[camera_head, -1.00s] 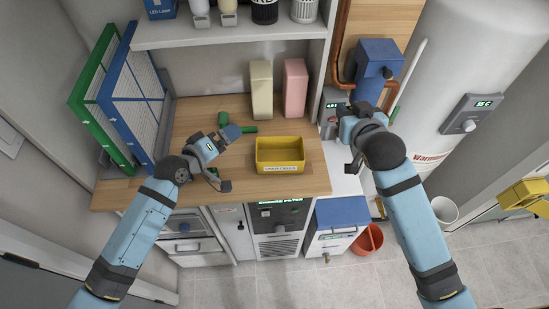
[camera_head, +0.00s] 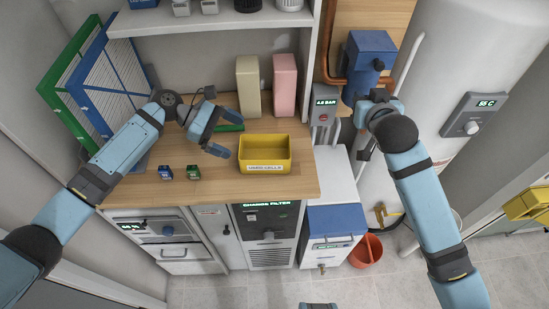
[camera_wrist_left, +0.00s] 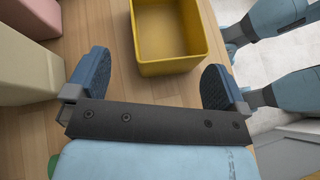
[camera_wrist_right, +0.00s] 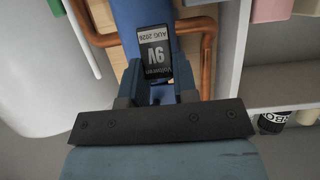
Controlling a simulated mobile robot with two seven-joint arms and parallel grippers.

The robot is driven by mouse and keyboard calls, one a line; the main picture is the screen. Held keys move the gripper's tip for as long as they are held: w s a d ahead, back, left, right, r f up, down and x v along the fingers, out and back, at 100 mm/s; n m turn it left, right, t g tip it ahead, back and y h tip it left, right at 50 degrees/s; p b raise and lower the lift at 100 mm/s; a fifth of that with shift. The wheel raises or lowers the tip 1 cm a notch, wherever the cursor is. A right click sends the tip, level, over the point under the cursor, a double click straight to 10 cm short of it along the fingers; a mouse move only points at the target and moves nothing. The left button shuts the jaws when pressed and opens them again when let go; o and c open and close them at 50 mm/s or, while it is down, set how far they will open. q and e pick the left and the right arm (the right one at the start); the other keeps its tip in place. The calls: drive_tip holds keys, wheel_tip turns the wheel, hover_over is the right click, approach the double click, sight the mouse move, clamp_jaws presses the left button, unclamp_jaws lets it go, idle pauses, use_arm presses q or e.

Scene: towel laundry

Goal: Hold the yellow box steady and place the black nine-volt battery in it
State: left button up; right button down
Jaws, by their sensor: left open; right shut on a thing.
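The yellow box (camera_head: 264,153), labelled "USED CELLS", stands open on the wooden counter; the inside I can see is empty. It also shows in the left wrist view (camera_wrist_left: 170,65). My left gripper (camera_head: 222,133) is open just left of the box, not touching it. In the left wrist view its fingers (camera_wrist_left: 152,80) are spread wide with the near part of the box ahead between them. My right gripper (camera_wrist_right: 157,80) is shut on the black nine-volt battery (camera_wrist_right: 155,52). In the head view the right gripper (camera_head: 366,110) is right of the box, by the blue wall unit; the battery is hard to make out there.
A small blue item (camera_head: 165,172) and a small green item (camera_head: 193,172) lie on the counter (camera_head: 225,185) left of the box. A cream carton (camera_head: 248,85) and a pink carton (camera_head: 284,84) stand behind it. The blue wall unit (camera_head: 370,55) and white tank (camera_head: 450,70) are at right.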

sight(261, 153)
use_arm(q)
drive_tip(key=shift+a+f+n+g, duration=0.25)
drive_tip(key=shift+n+g, duration=0.05)
use_arm(e)
drive_tip(key=shift+w+d+f, duration=0.1)
drive_tip(key=shift+d+f, duration=0.1)
drive_tip(key=shift+f, duration=0.5)
use_arm(q)
drive_tip(key=shift+d+f+b, duration=0.2)
drive_tip(key=shift+d+b, duration=0.15)
drive_tip(key=shift+b, duration=0.1)
drive_tip(key=b+x, duration=0.3)
drive_tip(key=x, duration=0.1)
drive_tip(key=shift+s+d+f, duration=0.1)
drive_tip(key=shift+s+f, duration=0.05)
drive_tip(key=shift+f, duration=0.2)
drive_tip(key=x, duration=0.1)
drive_tip(key=p+x, duration=0.1)
drive_tip(key=x, duration=0.1)
drive_tip(key=shift+d+r, duration=0.1)
drive_tip(key=shift+r, duration=0.2)
drive_tip(key=shift+s+d+f+p, duration=0.2)
drive_tip(key=shift+d+f+p, duration=0.1)
drive_tip(key=shift+d, duration=0.2)
drive_tip(key=shift+d+f, duration=0.15)
drive_tip(key=shift+f, duration=0.05)
use_arm(e)
wheel_tip(261, 153, down, 2)
drive_tip(key=shift+f, duration=0.1)
